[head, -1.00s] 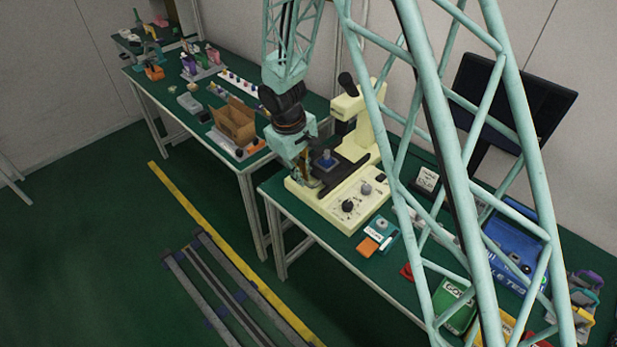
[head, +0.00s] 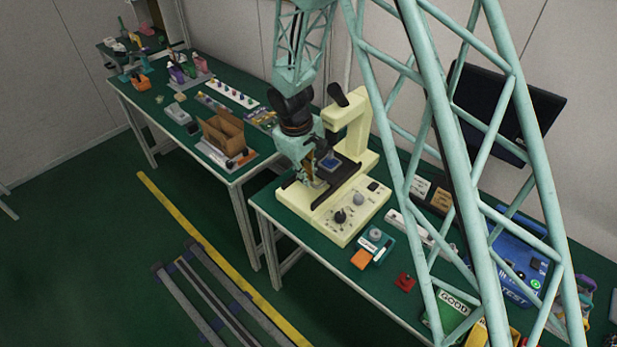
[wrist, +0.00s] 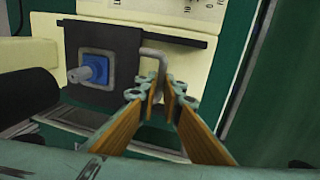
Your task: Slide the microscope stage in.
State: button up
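The microscope (head: 342,205) is cream-coloured and stands on the near bench. Its black stage (head: 345,172) carries a blue square piece (head: 330,163). In the wrist view the stage (wrist: 85,45) is a dark plate at upper left, and the blue piece (wrist: 97,68) has a grey knob. A bent grey metal handle (wrist: 154,53) runs beside the stage's right edge down between my fingertips. My gripper (wrist: 162,90) has wood-coloured finger pads and looks closed around the handle's end. In the head view my gripper (head: 318,180) is at the stage's left side, partly hiding it.
An orange block (head: 362,259) and a small teal device (head: 376,241) lie in front of the microscope. A blue case (head: 515,262) and a dark monitor (head: 500,105) stand to the right. A cardboard box (head: 224,132) sits on the left bench. The floor left of the benches is mostly open.

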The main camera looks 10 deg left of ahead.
jog(key=o, duration=0.5)
jog(key=shift+w+d, duration=0.2)
jog(key=shift+w, duration=0.1)
jog(key=shift+c, duration=0.2)
jog(key=shift+s, duration=0.1)
jog(key=shift+a+r, duration=0.1)
notch_tip(320, 180, up, 12)
jog(key=s+a, duration=0.1)
jog(key=shift+s, duration=0.35)
dwell(0.4)
